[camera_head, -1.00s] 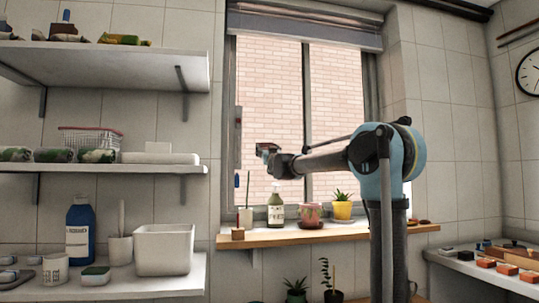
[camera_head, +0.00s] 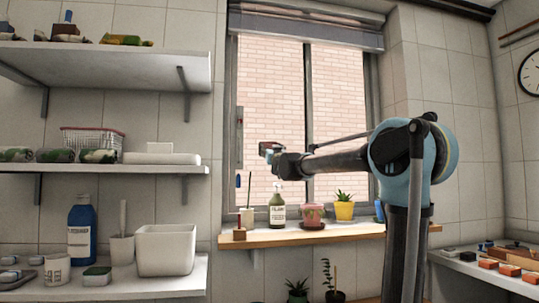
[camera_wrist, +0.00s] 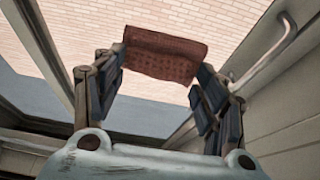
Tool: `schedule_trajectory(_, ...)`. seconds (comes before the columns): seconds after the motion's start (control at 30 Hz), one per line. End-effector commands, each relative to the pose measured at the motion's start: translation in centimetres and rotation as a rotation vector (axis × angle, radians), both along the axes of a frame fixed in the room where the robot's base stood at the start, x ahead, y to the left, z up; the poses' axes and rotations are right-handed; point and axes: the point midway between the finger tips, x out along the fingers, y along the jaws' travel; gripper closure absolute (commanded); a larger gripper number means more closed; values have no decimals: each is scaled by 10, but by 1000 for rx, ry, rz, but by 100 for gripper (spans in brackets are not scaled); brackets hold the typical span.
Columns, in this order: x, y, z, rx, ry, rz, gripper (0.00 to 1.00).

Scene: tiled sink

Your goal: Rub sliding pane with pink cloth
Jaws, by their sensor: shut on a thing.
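The cloth (camera_wrist: 165,57) looks brownish red with a dotted texture. In the wrist view it lies between the fingertips of my gripper (camera_wrist: 160,64), which is shut on it. In the head view my gripper (camera_head: 270,150) is raised before the left half of the window, above the sill. The left window pane (camera_head: 268,85) shows a brick wall behind it. I cannot tell which pane slides, or whether the cloth touches the glass.
A pale handle (camera_wrist: 272,52) runs along the frame in the wrist view. Shelves (camera_head: 100,292) stand left, a counter (camera_head: 485,275) right.

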Motion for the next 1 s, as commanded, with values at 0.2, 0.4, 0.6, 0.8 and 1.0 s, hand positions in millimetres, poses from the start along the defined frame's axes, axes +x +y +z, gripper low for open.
schedule_trajectory(0.2, -4, -1, 0, 0, 0, 0, 54)
schedule_trajectory(0.4, -4, -2, 0, 0, 0, -1, 54)
schedule_trajectory(0.6, -13, -4, 0, 1, 0, -1, 54)
schedule_trajectory(0.8, -28, -9, 0, 1, 0, -1, 54)
schedule_trajectory(1.0, -33, -10, 0, 0, 0, -1, 54)
